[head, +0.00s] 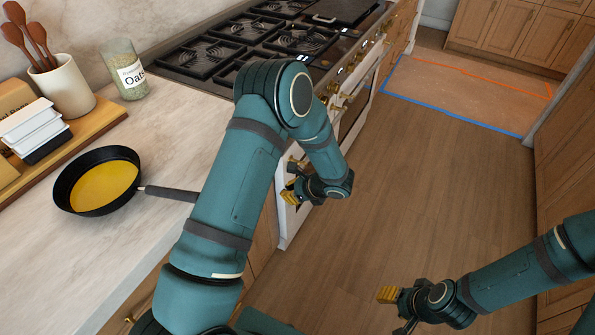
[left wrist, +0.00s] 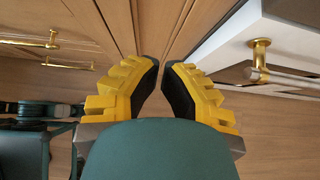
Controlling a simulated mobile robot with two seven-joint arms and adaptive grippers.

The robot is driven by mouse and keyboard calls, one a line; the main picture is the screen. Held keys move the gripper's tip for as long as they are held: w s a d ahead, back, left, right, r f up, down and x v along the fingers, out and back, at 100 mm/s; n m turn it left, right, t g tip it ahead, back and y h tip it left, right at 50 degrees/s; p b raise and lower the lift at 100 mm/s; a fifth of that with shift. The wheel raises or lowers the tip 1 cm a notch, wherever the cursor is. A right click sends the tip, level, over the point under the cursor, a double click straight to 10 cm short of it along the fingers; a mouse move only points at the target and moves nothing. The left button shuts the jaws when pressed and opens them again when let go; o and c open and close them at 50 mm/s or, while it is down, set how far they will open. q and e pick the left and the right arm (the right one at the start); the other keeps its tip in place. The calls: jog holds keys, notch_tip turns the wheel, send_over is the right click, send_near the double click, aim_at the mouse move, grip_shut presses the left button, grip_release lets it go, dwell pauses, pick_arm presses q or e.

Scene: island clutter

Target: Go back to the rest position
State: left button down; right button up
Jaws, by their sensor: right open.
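My left gripper (head: 290,180) hangs beside the white oven front, right of the counter's edge in the head view. My right gripper (head: 393,308) is low over the wooden floor at the lower right of the head view. It is open, with one yellow fingertip clearly visible and no object seen in it.
The counter (head: 165,265) holds a black frying pan (head: 58,190) with yellow contents, an oats jar (head: 126,70) and a utensil crock (head: 66,88). The stove (head: 240,45) stands behind my left arm. Cabinets (head: 570,150) line the right. Floor between is clear, with blue and orange lines beyond.

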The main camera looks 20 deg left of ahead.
pick_arm(q)
jog(key=shift+d, duration=0.1)
jog(key=s+d+f+n+g+h, duration=0.2)
jog(key=s+d+f+n+h, duration=0.15)
jog(key=s, duration=0.25)
jog(key=s+d+f+n+g+h, duration=0.2)
jog(key=s+d+h, duration=0.2)
jog(key=s+d, duration=0.15)
jog(key=s+d+r+n+t+h, duration=0.1)
jog(key=s+d+n+t+h, duration=0.4)
jog(key=n, duration=1)
jog(key=shift+s+d+r+h, duration=0.35)
jog(key=shift+s+d+r, duration=0.05)
jog(key=shift+d, duration=0.8)
jog(key=shift+s, duration=0.1)
